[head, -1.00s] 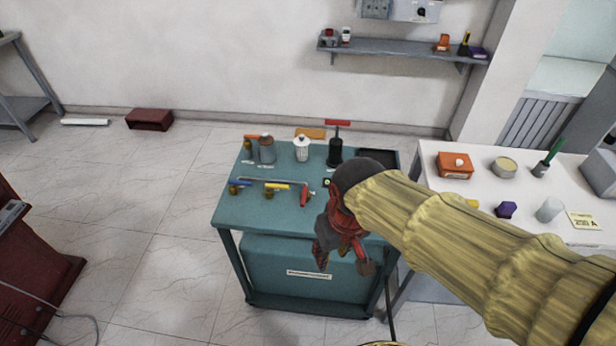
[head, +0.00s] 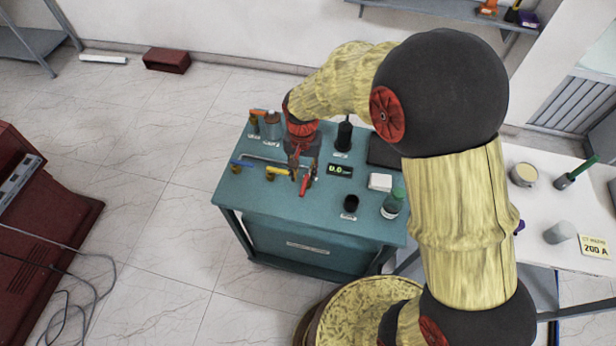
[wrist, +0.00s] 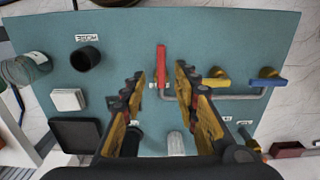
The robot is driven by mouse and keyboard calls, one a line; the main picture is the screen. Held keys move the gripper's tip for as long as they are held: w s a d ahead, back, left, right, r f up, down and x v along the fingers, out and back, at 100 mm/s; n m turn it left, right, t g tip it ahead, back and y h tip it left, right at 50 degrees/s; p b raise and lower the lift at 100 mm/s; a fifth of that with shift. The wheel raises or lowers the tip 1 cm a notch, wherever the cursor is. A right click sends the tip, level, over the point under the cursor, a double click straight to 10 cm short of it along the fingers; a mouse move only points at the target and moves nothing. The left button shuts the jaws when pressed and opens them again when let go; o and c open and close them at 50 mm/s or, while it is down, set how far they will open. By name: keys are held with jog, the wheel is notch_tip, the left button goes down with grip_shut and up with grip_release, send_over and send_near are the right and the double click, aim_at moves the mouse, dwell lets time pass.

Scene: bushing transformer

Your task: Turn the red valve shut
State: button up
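The red valve (head: 306,186) sits on the teal cart top, at the right end of a row with a yellow valve (head: 277,171) and a blue valve (head: 241,163). In the wrist view its red lever (wrist: 161,62) points up the picture, crosswise to the long pipe run (wrist: 238,96). The yellow valve (wrist: 212,77) and blue valve (wrist: 267,79) lie to its right there. My gripper (head: 299,172) is above the cart beside the red valve. In the wrist view my gripper (wrist: 161,76) is open, its fingers on either side of the lever, with visible gaps.
A black cup (head: 350,204), white box (head: 380,182), green-capped jar (head: 392,204) and small display (head: 340,171) stand right of the valves. Bottles (head: 271,125) stand at the back left. A white table (head: 535,205) is on the right. The cart's front left is clear.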

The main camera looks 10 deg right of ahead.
aim_at(303, 188)
jog(key=shift+a, duration=0.15)
jog(key=shift+w+f, duration=0.15)
jog(key=shift+f, duration=0.3)
jog(key=shift+f+b, duration=0.45)
jog(key=shift+f, duration=3.05)
jog(key=shift+c, duration=1)
grip_shut()
